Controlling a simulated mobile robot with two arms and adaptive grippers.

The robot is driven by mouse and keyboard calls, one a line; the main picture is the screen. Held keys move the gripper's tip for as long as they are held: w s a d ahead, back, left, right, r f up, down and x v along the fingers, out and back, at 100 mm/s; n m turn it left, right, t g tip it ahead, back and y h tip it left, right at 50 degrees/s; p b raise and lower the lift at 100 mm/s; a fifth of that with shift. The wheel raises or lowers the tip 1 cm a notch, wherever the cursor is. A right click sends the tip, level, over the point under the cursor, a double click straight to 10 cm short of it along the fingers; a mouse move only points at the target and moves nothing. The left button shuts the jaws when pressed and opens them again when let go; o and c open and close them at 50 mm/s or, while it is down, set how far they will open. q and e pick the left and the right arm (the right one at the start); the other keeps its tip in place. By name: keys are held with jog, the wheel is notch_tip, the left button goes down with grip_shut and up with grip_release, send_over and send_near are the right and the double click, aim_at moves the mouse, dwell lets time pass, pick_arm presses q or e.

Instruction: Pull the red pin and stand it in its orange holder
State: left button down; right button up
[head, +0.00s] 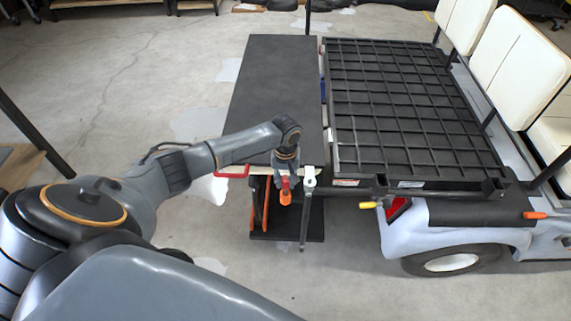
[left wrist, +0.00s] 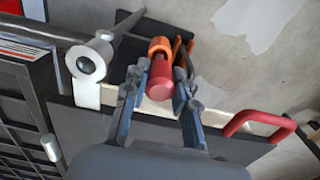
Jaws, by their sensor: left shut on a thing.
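My left gripper (head: 287,176) is at the front edge of the dark table, pointing down. Its fingers are shut on the red pin (left wrist: 158,82), which also shows below the fingers in the head view (head: 285,185). The orange holder (head: 285,198) is directly below the pin; in the left wrist view it shows at the pin's far end (left wrist: 160,47). The pin is in line with the holder and looks touching or partly in it; the fingers and the pin hide how deep. My right gripper is not in view.
A pale bracket with a round eye (left wrist: 90,62) stands close beside the gripper. A red handle (head: 232,173) sticks out from the table edge (head: 270,90). A cart with a black grid platform (head: 400,100) is on the right. Floor at the front is clear.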

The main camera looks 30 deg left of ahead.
aim_at(286, 193)
pick_arm(q)
jog(key=shift+f+b, duration=1.1)
jog(key=shift+f, duration=1)
jog(key=shift+r, duration=0.15)
jog(key=shift+r+p, duration=2.25)
jog(key=shift+p, duration=0.5)
jog(key=shift+p, duration=0.9)
jog(key=shift+f+b, duration=1.7)
jog(key=shift+f, duration=0.7)
